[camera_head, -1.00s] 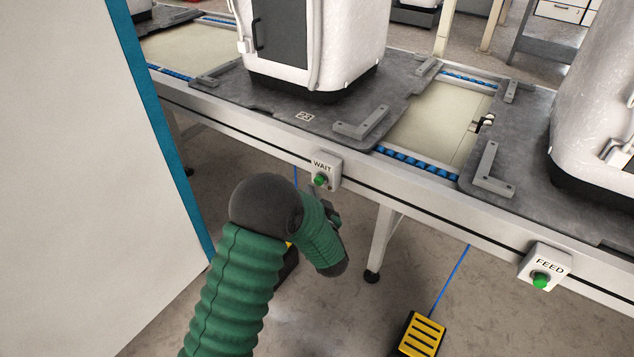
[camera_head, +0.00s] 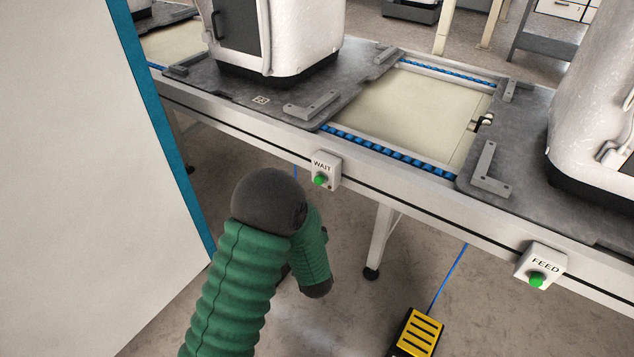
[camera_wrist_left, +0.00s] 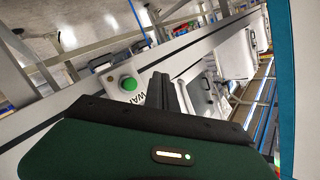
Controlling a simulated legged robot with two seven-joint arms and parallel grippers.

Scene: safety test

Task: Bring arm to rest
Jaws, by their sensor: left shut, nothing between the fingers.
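My left arm (camera_head: 235,285), in a ribbed green sleeve with a dark elbow, reaches up from the bottom of the head view and bends down in front of the conveyor. My left gripper (camera_wrist_left: 160,80) shows in the wrist view, shut and empty. In the head view it is hidden behind my forearm. The WAIT box (camera_head: 325,169) with its green button is on the conveyor's front rail, just above and right of my elbow. It also shows in the wrist view (camera_wrist_left: 127,87), left of the fingers, which appear apart from it. My right gripper is out of view.
The conveyor (camera_head: 400,195) runs across in front, with a carrier plate (camera_head: 240,95) under a white machine. A FEED box (camera_head: 540,265) is on the rail at right. A yellow pedal (camera_head: 418,333) lies on the floor. A white panel (camera_head: 150,170) stands close at left.

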